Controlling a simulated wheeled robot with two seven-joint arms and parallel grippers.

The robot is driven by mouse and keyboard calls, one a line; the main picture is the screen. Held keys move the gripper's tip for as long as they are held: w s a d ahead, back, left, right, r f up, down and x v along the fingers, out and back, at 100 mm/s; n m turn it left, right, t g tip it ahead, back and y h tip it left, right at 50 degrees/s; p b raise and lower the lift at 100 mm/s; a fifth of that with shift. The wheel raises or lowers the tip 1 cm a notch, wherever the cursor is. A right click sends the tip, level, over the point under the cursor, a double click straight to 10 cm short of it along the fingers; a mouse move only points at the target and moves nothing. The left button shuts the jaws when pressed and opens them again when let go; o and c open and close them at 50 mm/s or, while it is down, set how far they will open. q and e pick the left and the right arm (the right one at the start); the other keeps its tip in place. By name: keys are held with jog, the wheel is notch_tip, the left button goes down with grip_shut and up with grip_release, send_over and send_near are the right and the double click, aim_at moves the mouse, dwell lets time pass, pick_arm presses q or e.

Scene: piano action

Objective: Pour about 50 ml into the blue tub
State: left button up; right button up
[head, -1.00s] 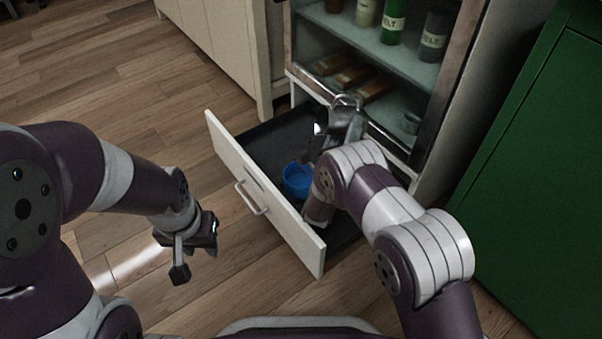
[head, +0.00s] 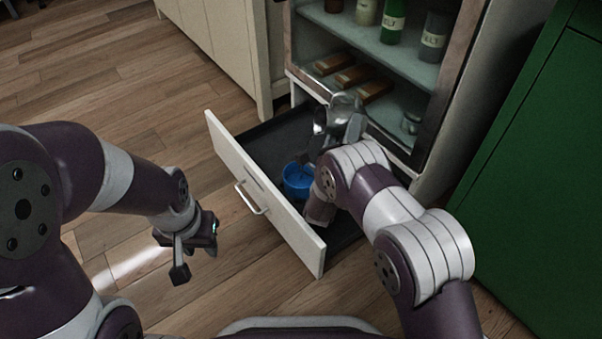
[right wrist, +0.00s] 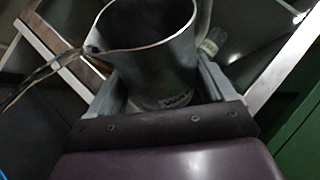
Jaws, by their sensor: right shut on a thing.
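The blue tub (head: 297,181) stands in the open drawer, with its opening facing up. In the head view the jug (head: 346,108) is tilted, above and to the right of the tub. In the right wrist view a thin brownish streak runs from the spout to the left edge; I cannot tell if it is liquid. The liquid level in the tub is unclear. My left gripper (head: 196,258) is open and empty over the floor.
The white-fronted drawer (head: 262,188) is pulled out below a cabinet whose shelves (head: 355,40) hold bottles and brown blocks. A green cabinet (head: 540,190) stands at the right. Wooden floor (head: 130,70) is clear at the left.

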jog(key=shift+d+r+n, duration=0.15)
jog(key=shift+n, duration=0.15)
dwell(0.4)
jog(key=shift+w+d+m+g+h+p, duration=0.2)
jog(key=shift+d+m+g+h+p, duration=0.15)
jog(key=shift+m, duration=0.45)
notch_tip(320, 180, down, 7)
jog(key=m+g+b, duration=0.2)
jog(key=m+g, duration=0.2)
jog(key=m, duration=0.1)
jog(key=shift+a+f+b, duration=0.15)
jog(key=shift+f+b, duration=0.05)
jog(key=shift+b, duration=0.15)
dwell(0.3)
notch_tip(320, 180, down, 6)
jog(key=d+m+g+y, duration=0.2)
jog(key=m+g+y, duration=0.1)
jog(key=m+g, duration=0.15)
notch_tip(320, 180, up, 8)
jog(key=m+p, duration=0.1)
jog(key=p, duration=0.5)
jog(key=shift+w+r+y, duration=0.25)
jog(key=shift+w+y, duration=0.1)
